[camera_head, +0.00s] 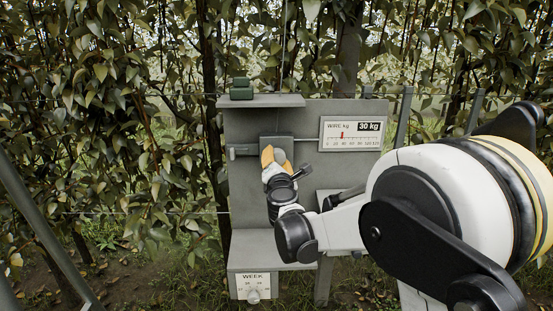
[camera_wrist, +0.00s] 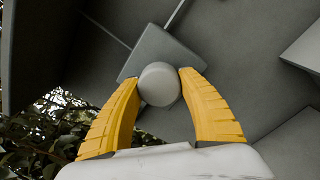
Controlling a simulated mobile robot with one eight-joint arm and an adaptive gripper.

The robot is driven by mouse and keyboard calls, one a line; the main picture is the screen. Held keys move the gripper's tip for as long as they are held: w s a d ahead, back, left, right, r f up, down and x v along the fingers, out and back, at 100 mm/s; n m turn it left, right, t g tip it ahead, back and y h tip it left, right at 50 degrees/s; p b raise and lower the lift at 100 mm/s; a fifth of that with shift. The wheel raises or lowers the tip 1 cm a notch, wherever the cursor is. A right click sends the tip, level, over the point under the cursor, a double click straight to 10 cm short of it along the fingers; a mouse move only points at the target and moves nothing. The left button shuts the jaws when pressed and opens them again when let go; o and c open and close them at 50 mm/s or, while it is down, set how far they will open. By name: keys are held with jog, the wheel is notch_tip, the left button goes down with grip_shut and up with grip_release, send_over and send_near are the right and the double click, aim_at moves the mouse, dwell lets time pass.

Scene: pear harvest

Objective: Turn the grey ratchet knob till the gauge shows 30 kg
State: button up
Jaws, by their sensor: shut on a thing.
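The grey ratchet knob (camera_wrist: 160,84) is round and sits on a square grey housing (camera_wrist: 163,50), also visible on the panel in the head view (camera_head: 276,142). My gripper (camera_wrist: 160,80) has its two yellow fingers on either side of the knob and is shut on it. In the head view my gripper (camera_head: 277,158) reaches the panel and hides the knob. The wire gauge (camera_head: 353,133) is a white plate to the right. Its black box reads 30 kg, and its red pointer (camera_head: 342,134) stands between 20 and 40, as far as the small scale shows.
The grey panel (camera_head: 240,125) has a shelf on top with a small green block (camera_head: 241,89). A thin wire rises above the panel. Leafy branches (camera_head: 110,120) stand behind and to the left.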

jog(key=shift+n, duration=0.5)
jog(key=o, duration=1.2)
jog(key=shift+s, duration=0.1)
jog(key=s, duration=1.1)
jog(key=shift+s+f, duration=0.15)
jog(key=shift+s, duration=0.25)
jog(key=shift+a, duration=0.1)
